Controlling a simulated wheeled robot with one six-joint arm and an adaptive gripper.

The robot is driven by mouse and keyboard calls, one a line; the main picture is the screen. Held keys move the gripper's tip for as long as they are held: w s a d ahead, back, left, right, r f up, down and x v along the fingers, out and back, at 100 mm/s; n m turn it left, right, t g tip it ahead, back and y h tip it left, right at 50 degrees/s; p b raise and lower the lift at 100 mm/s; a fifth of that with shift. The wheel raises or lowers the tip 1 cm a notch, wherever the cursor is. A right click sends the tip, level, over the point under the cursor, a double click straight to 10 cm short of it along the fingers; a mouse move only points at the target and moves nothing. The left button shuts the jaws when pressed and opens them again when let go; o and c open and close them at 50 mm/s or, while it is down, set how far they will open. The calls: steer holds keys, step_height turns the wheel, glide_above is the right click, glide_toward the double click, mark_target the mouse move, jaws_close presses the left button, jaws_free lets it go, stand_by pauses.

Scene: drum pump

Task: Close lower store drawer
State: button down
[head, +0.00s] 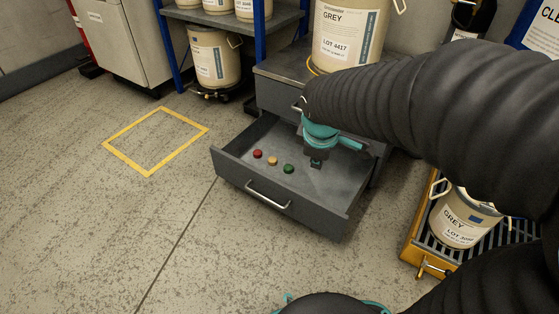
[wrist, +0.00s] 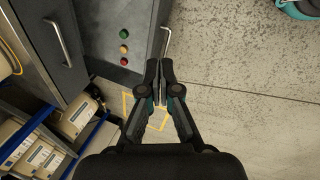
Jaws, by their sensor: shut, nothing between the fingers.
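The lower store drawer (head: 325,195) is a grey metal drawer pulled well out of the grey cabinet (head: 283,92). Its bar handle (head: 268,196) is on the front panel; the handle also shows in the wrist view (wrist: 166,42). A red, a yellow and a green cap lie inside the drawer. My gripper (head: 316,163) appears over the right part of the drawer in the head view. In the wrist view my gripper (wrist: 166,64) is shut and empty, with its fingertips pictured just below the handle's end. I cannot tell whether it touches the drawer.
A large GREY drum (head: 345,35) stands on the cabinet. An orange-framed grate (head: 412,235) with a smaller GREY drum (head: 463,220) is at the right. Blue shelving (head: 260,30) with drums stands behind. A yellow floor square (head: 125,150) lies left on clear floor.

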steer(key=w+a+f+n, duration=0.5)
steer(key=w+f+n, duration=0.25)
steer(key=f, duration=0.25)
steer(key=n+g+b, duration=0.1)
steer(key=n+b, duration=0.2)
steer(key=n, duration=0.5)
glide_above(281, 191)
steer(key=s, duration=0.4)
steer(key=shift+h, duration=0.4)
step_height(281, 191, down, 20)
steer(key=shift+w+a+r, duration=0.1)
steer(key=shift+a+r, duration=0.05)
steer(key=shift+r, duration=0.1)
steer(key=shift+w+d, duration=0.4)
steer(key=shift+w, duration=0.1)
